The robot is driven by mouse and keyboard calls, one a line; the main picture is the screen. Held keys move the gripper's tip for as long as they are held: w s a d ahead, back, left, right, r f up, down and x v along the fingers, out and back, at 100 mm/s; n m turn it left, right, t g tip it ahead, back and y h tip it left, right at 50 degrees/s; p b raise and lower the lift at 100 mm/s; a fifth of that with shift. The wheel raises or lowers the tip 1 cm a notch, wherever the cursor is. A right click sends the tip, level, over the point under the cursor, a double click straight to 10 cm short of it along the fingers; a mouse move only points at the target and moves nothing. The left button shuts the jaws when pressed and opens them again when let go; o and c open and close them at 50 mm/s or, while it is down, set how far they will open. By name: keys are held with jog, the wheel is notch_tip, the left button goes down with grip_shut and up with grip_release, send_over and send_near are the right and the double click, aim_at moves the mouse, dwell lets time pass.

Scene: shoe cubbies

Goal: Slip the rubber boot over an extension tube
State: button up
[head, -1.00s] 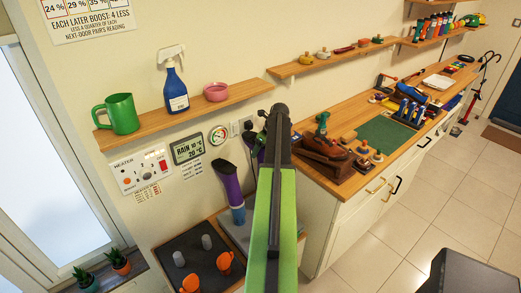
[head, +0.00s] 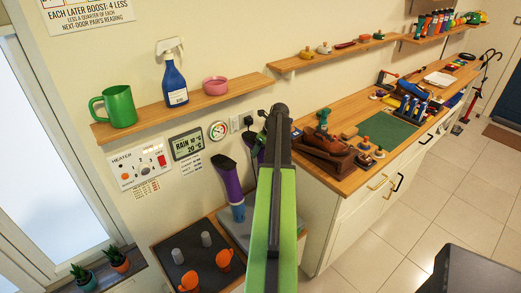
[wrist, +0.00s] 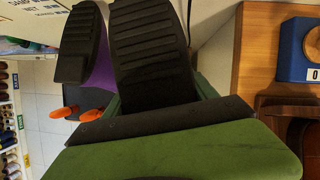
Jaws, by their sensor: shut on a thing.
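A purple boot (head: 229,185) stands sole-up, with its blue lower end over a grey base (head: 240,227). My gripper (head: 277,113), seen past my green and black arm, is shut on a second dark purple boot (head: 258,150), mostly hidden behind the arm. In the wrist view, the held boot's black ribbed sole (wrist: 150,55) rises just beyond the green finger with its dark pad. The other boot's sole and purple side (wrist: 98,65) show to its left. Two grey tubes (head: 206,239) stand on a dark mat. I cannot tell whether a tube is inside the held boot.
Two orange pieces (head: 224,260) stand on the dark mat (head: 166,247) beside the grey tubes. A wooden shelf (head: 205,104) with a mug, spray bottle and pink bowl hangs above. A cluttered workbench (head: 333,181) stands close on the right.

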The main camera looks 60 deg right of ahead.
aim_at(260, 161)
jog(key=shift+f+b, duration=3.5)
jog(key=shift+f, duration=0.15)
jog(key=o, duration=1.8)
jog(key=shift+r, duration=0.1)
jog(key=p+v, duration=1.6)
jog(key=v, duration=0.1)
jog(key=shift+w+r, duration=0.15)
jog(key=shift+r, duration=0.15)
